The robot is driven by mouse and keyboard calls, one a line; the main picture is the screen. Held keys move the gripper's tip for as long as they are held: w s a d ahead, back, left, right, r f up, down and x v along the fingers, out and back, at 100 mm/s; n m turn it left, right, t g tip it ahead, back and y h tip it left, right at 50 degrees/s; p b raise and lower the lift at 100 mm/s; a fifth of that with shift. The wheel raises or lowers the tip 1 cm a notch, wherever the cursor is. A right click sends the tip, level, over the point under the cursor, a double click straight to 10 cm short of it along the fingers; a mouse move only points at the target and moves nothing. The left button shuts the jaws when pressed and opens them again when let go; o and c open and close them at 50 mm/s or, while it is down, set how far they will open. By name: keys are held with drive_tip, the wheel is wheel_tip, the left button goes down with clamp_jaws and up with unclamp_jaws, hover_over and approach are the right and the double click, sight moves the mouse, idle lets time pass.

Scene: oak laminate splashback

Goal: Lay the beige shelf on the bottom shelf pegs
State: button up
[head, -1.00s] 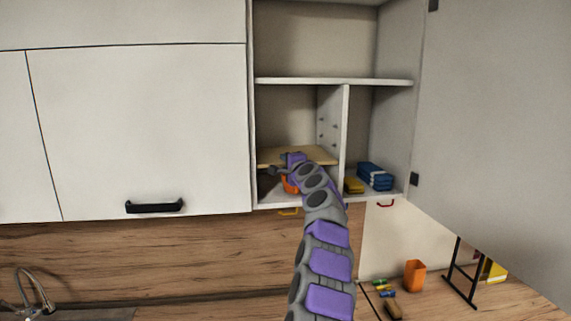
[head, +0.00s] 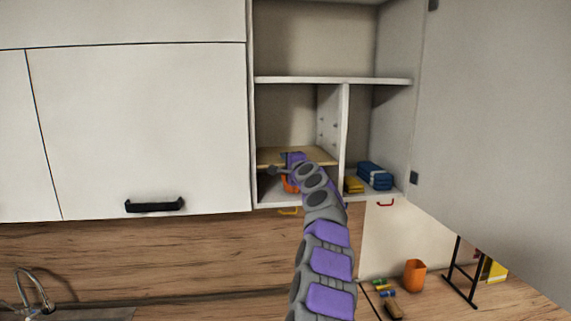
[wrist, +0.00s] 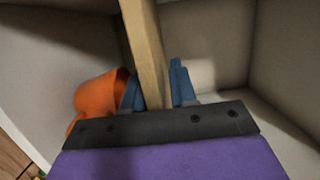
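The beige shelf (head: 270,157) lies roughly level inside the lower left compartment of the open wall cabinet. In the wrist view the shelf (wrist: 148,45) runs edge-on between the blue fingers of my gripper (wrist: 154,88), one finger on each face. My gripper is shut on its front edge. In the head view my gripper (head: 281,170) is at the front of the shelf, partly hidden by my arm. Small shelf pegs (head: 321,124) show on the divider above the shelf. The bottom pegs are not clearly visible, so I cannot tell whether the shelf touches them.
An orange cup (wrist: 98,97) stands on the cabinet floor below the shelf. The upright divider (head: 343,130) bounds the compartment on the right. Beyond it are blue packs (head: 375,176) and a yellow item (head: 353,185). The open cabinet door (head: 490,130) fills the right side.

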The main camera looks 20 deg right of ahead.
drive_tip(key=o, duration=0.3)
drive_tip(key=shift+o, duration=0.2)
drive_tip(key=shift+f, duration=0.1)
drive_tip(key=shift+s, duration=0.15)
drive_tip(key=s+b, duration=0.5)
drive_tip(key=s, duration=1.1)
drive_tip(key=shift+s+a, duration=0.2)
drive_tip(key=shift+s, duration=0.2)
drive_tip(key=shift+f, duration=0.1)
